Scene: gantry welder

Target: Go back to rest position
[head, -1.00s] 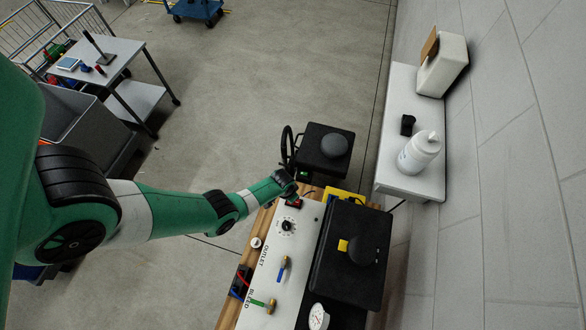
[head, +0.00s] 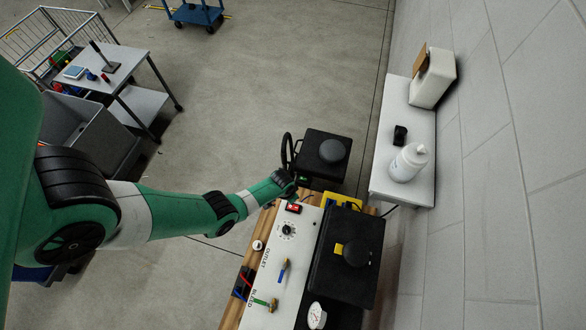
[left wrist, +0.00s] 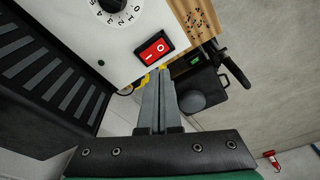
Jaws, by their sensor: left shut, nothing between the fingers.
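My left arm comes in from the left in the head view, and its gripper (head: 290,188) is over the far end of the white control panel (head: 268,268). In the left wrist view the gripper's grey fingers (left wrist: 162,75) are together with nothing between them. Their tips appear just below the red rocker switch (left wrist: 153,47), apart from it as far as I can tell. The red switch also shows in the head view (head: 293,208), just below the gripper. My right gripper is in neither view.
A black box with a dome (head: 324,158) stands beyond the gripper. A white bottle (head: 408,163) stands on the shelf at right. Open floor lies upper middle.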

